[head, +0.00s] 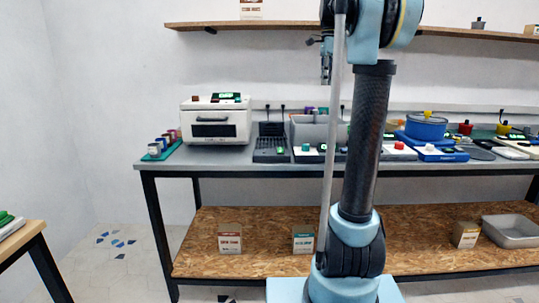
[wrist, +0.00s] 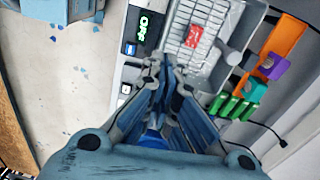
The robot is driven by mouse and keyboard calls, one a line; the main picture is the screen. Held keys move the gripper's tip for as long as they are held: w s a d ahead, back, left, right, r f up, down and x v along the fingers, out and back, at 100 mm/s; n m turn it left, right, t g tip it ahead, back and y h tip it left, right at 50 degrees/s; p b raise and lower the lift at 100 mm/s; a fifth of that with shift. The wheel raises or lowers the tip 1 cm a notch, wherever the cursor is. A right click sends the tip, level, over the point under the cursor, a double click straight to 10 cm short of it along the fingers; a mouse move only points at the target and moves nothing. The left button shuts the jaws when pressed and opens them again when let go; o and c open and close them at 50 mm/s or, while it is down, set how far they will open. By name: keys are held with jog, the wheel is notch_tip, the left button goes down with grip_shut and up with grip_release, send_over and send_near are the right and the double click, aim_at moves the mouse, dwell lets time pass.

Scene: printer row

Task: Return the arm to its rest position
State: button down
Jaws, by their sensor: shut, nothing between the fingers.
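My arm stands upright in the middle of the head view, in front of the bench. My gripper (head: 326,72) hangs pointing down above the bench, near the wall and under the high shelf. In the wrist view my gripper (wrist: 160,95) is shut with its fingers together, and I see nothing between them. The arm hides part of the bench behind it.
The grey bench (head: 225,164) holds a white oven-like machine (head: 215,122), a grey bin (head: 310,132), a blue pot (head: 426,127) and several small devices. A wooden shelf (head: 240,25) runs along the wall above.

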jog(key=s+a+f+n+t, duration=0.1)
jog(key=s+a+f+n, duration=0.1)
jog(key=s+f+n, duration=0.7)
jog(key=s+a+f+n+t, duration=0.1)
jog(key=s+f+n, duration=0.7)
jog(key=s+f, duration=1.8)
notch_tip(320, 180, down, 5)
jog(key=shift+s+a+n+t, duration=0.2)
jog(key=shift+a+n+t, duration=0.1)
jog(key=shift+a+n, duration=0.1)
jog(key=shift+w+f, duration=0.2)
jog(key=shift+w, duration=0.25)
